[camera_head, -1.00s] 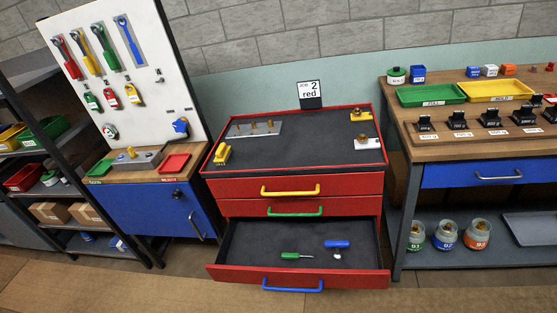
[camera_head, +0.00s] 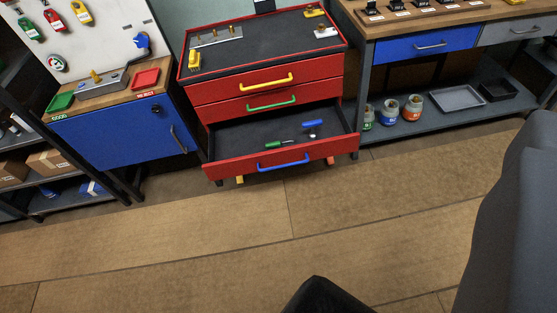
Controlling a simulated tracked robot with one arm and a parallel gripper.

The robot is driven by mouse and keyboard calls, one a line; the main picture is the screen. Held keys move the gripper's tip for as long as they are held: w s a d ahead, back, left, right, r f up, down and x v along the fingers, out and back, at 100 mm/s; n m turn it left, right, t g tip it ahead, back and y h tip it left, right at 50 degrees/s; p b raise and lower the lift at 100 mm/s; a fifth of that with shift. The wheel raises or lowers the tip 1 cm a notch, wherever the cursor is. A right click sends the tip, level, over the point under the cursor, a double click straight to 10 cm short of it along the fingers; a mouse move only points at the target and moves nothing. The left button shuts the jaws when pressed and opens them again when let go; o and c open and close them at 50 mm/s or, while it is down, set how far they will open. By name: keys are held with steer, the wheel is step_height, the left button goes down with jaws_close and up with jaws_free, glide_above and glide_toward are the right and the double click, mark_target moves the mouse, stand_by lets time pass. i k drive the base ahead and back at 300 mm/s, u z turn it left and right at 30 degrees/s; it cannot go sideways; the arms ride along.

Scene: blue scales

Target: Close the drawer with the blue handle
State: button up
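The bottom drawer (camera_head: 222,146) of the red cabinet (camera_head: 268,79) stands pulled out, and its dark inside shows. Its blue handle (camera_head: 283,163) is on the red front face. A green-handled tool (camera_head: 276,144) and a blue-handled tool (camera_head: 312,123) lie in the drawer. The yellow-handled and green-handled drawers above it are shut. A dark rounded shape at the bottom edge and a large dark grey shape at the right look like parts of my arm. I cannot make out gripper fingertips in either, and nothing of mine touches the drawer.
The wooden floor (camera_head: 200,240) in front of the cabinet is clear. A workbench with a blue drawer (camera_head: 427,44) and a lower shelf stands to the right. A blue cabinet (camera_head: 118,135) and a dark shelf rack with boxes (camera_head: 47,161) stand to the left.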

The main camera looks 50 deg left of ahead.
mark_target(237, 147)
steer(key=u, duration=1.05)
steer(key=i, duration=1)
